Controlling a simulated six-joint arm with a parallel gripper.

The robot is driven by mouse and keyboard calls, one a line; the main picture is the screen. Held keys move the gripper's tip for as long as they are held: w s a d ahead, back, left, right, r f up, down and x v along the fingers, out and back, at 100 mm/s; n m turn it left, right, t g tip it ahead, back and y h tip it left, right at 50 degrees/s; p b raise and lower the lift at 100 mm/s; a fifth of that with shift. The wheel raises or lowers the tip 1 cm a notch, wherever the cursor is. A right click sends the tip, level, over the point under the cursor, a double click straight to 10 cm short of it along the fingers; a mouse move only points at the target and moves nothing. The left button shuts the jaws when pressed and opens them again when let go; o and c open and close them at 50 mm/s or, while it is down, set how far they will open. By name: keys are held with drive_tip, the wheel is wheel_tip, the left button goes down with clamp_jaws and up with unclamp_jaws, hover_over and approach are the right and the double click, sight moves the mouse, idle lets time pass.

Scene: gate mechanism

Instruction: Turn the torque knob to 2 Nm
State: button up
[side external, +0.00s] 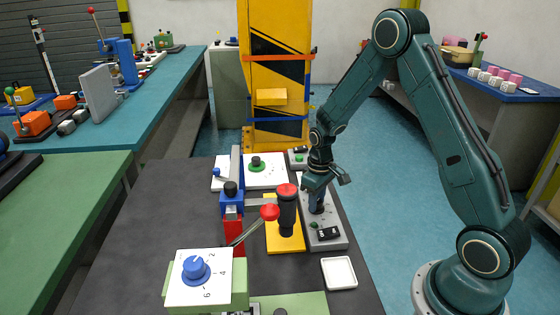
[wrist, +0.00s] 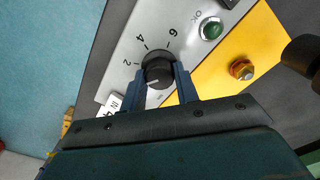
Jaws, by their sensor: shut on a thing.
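A black round knob (wrist: 158,68) sits on a light grey panel (wrist: 185,20) in the wrist view, with the marks 2, 4 and 6 around it. A pale pointer line on the knob's face points to the lower left, below the 2 and away from it. My gripper (wrist: 161,82) is shut on the knob, one blue finger on each side; the fingers hide the dial's lower part. In the side view my gripper (side external: 317,192) reaches down onto the grey panel (side external: 335,243), and the knob is hidden there.
A green OK button (wrist: 211,29) is near the knob. A yellow plate with a red-topped black post (side external: 287,210) stands close left of my gripper. A blue knob (side external: 196,268) on a white numbered plate is in front. A white tray (side external: 339,272) lies at front right.

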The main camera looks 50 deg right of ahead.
drive_tip(key=m, duration=0.6)
idle(0.4)
drive_tip(key=shift+r, duration=0.1)
drive_tip(key=o, duration=1)
drive_tip(key=shift+c, duration=0.2)
wheel_tip(320, 180, up, 14)
idle(0.4)
